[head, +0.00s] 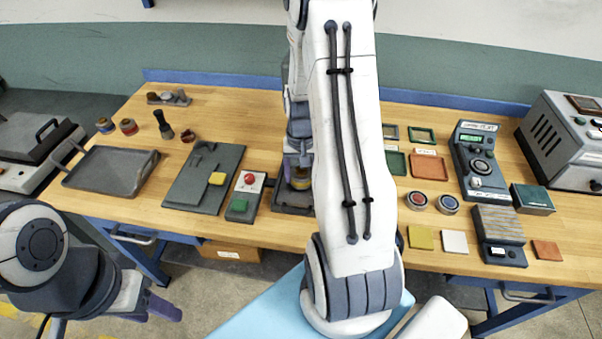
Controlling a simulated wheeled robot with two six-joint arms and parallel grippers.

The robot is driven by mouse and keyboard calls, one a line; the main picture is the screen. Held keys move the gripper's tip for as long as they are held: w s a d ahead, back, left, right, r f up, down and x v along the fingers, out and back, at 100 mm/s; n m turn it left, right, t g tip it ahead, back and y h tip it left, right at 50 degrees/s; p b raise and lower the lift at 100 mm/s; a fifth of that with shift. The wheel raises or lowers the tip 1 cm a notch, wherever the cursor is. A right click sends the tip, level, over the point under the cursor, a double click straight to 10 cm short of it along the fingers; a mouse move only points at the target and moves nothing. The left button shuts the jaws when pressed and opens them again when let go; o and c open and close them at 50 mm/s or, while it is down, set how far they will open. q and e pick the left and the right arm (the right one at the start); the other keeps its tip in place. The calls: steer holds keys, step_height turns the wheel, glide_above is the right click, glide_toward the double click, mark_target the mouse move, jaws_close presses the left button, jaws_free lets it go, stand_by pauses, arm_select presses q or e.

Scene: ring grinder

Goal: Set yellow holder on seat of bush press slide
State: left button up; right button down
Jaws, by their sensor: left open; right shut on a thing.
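My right arm reaches in from the bottom middle. My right gripper (298,168) points down and is shut on a small round yellow-brown piece, which looks like the yellow holder (300,183). Most of the gripper is hidden behind my arm. The held piece is over a dark fixture (284,205), which looks like the bush press slide; its seat is hidden, and I cannot tell whether the piece touches it. My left gripper (110,316) is open and empty at the lower left, in front of the table edge, far from the holder.
Small round parts (128,126) stand behind. Right of my arm are coloured plates (428,167), ring-shaped cups (448,204) and gauges (481,160).

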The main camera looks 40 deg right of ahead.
steer(key=shift+f, duration=0.2)
jaws_free()
steer(key=shift+r, duration=0.1)
step_height(320, 180, up, 8)
steer(key=p, duration=0.7)
stand_by(0.3)
